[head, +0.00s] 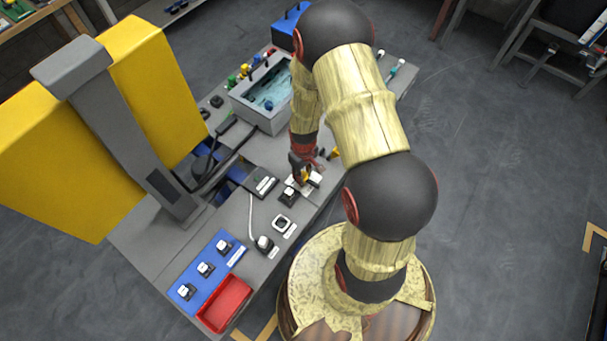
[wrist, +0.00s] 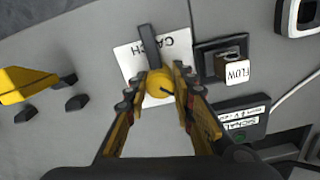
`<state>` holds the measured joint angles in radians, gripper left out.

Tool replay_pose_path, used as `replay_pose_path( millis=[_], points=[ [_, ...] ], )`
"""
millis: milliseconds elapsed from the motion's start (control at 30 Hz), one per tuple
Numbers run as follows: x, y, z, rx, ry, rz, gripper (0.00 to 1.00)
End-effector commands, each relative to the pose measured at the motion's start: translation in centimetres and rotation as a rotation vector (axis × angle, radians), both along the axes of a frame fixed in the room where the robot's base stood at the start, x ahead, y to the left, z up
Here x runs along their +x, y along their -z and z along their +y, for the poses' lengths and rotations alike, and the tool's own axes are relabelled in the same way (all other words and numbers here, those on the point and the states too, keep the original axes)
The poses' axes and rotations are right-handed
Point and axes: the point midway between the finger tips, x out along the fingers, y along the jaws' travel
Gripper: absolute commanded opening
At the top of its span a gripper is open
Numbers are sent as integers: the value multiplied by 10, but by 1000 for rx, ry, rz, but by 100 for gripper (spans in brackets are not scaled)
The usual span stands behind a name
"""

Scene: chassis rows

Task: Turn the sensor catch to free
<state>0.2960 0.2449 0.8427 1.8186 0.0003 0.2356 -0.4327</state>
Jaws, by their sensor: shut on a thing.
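The sensor catch shows in the wrist view as a round yellow knob (wrist: 160,84) with a dark bar (wrist: 149,45) on a white plate (wrist: 127,59). The plate reads CATCH upside down, and the bar crosses the lettering, pointing to the top of the picture. My gripper (wrist: 159,79) is shut on the yellow knob, one finger on each side. In the head view my gripper (head: 304,170) is low over the bench, and my arm hides part of that area. No free or locked marking can be read.
Right of the catch in the wrist view are a FLOW module (wrist: 234,71) and a SIGNAL module (wrist: 240,122). A yellow part (wrist: 26,84) with dark pegs lies left. In the head view, a grey tub (head: 263,112), red tray (head: 225,302) and blue panel (head: 190,291) stand along the bench.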

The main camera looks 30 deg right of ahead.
Motion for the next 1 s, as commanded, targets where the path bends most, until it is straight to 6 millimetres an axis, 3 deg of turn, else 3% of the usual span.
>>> replay_pose_path(
  millis=[367, 400, 700, 1000],
  points=[
    [0, 0, 0, 0, -5, 0, 0],
    [0, 0, 0, 0, -5, 0, 27],
    [0, 0, 0, 0, -4, 0, 43],
    [0, -1, 0, 0, -3, -1, 43]
  ],
)
